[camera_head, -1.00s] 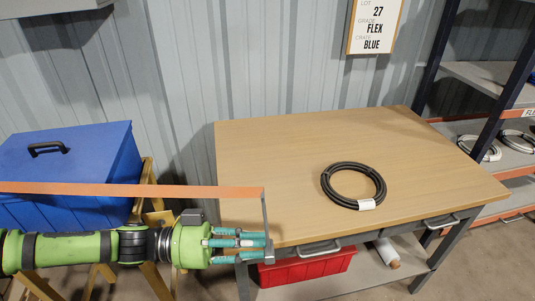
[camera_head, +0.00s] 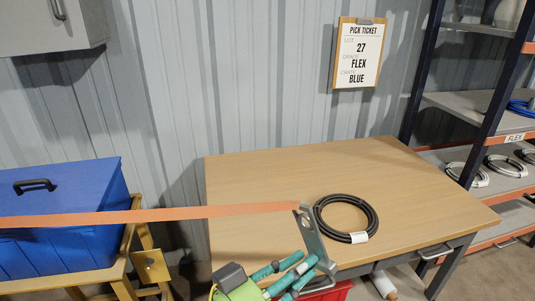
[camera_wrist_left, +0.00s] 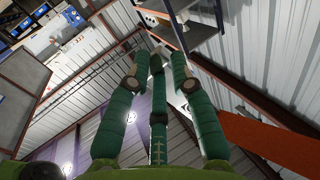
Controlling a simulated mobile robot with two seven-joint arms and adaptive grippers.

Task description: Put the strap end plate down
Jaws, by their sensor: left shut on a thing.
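The grey metal strap end plate (camera_head: 312,238) is at the end of the orange strap (camera_head: 150,215), in the head view. It is tilted, in front of the table's surface and just left of the black cable coil (camera_head: 346,219). My left gripper (camera_head: 318,266), with teal fingers, is shut on the plate's lower end near the table's front edge. I cannot tell whether the plate touches the table. In the left wrist view the green fingers (camera_wrist_left: 157,85) point away and the strap (camera_wrist_left: 265,140) runs at the right; the plate is not clear there. My right gripper is not in view.
The wooden table (camera_head: 420,190) is clear apart from the tagged coil. A blue crate with a lid (camera_head: 60,215) stands left on a yellow stand. A shelf (camera_head: 490,150) with cable coils is at the right. A pick ticket (camera_head: 358,52) hangs on the wall.

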